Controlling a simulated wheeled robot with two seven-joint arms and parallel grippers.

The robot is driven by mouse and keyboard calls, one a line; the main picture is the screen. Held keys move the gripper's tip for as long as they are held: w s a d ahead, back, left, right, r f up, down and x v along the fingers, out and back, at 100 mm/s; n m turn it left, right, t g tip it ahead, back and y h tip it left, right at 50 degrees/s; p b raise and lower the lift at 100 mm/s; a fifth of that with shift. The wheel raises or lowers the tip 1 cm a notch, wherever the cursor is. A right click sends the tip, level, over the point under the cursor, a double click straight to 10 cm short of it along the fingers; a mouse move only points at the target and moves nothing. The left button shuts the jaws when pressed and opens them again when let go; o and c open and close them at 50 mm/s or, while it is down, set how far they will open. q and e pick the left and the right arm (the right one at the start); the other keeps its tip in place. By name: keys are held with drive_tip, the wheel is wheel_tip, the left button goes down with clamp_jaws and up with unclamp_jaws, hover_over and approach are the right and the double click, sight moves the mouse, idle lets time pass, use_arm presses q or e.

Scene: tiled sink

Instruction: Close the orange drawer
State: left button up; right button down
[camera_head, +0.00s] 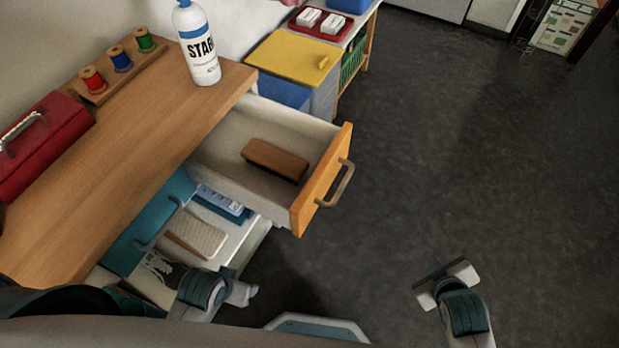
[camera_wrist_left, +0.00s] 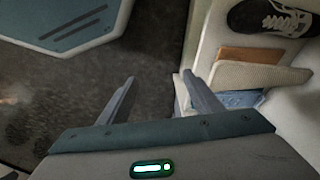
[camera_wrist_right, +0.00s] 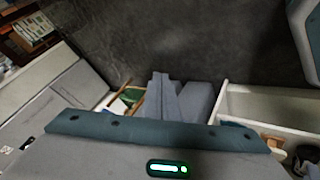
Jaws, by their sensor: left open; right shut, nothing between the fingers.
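The orange drawer (camera_head: 324,180) is pulled out from the wooden-topped cabinet in the head view. Its orange front has a grey handle (camera_head: 338,184). A brown block (camera_head: 275,159) lies inside it. My right gripper (camera_head: 447,284) is shut and empty, in front of the drawer and apart from it, over the floor at the lower right. Its closed fingers also show in the right wrist view (camera_wrist_right: 172,92). My left gripper (camera_head: 250,291) is low beside the lower open storage, apart from the orange front. Its spread fingers show in the left wrist view (camera_wrist_left: 160,98), with nothing between them.
Below the orange drawer, an open white compartment holds several items, including a blue box (camera_head: 222,203) and a shoe (camera_wrist_left: 275,17). A teal front (camera_head: 150,226) is beside it. Floor at right is clear.

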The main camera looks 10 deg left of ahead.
drive_tip(key=w+a+r+n+t+y, duration=0.2)
drive_tip(key=w+r+n+t+y, duration=0.45)
drive_tip(key=w+r+n, duration=0.75)
use_arm(q)
wheel_tip(320, 180, down, 19)
drive_tip(key=s, duration=0.2)
drive_tip(key=shift+s+g+b, duration=0.3)
drive_tip(key=shift+g+b, duration=0.1)
use_arm(e)
drive_tip(key=s+a+r+n+g+y, duration=0.1)
drive_tip(key=s+n+g+y, duration=0.3)
drive_tip(key=n, duration=1)
drive_tip(key=s+a+r+n+g+y, duration=0.2)
drive_tip(key=s+n+y, duration=0.4)
drive_tip(key=n, duration=0.8)
drive_tip(key=a+g+y, duration=0.1)
drive_tip(key=g+y, duration=0.1)
drive_tip(key=shift+s+y, duration=0.35)
drive_tip(key=shift+s, duration=0.05)
use_arm(q)
drive_tip(key=shift+a+f, duration=0.1)
drive_tip(key=shift+f, duration=0.05)
use_arm(e)
drive_tip(key=shift+w+a, duration=0.1)
drive_tip(key=shift+a, duration=0.15)
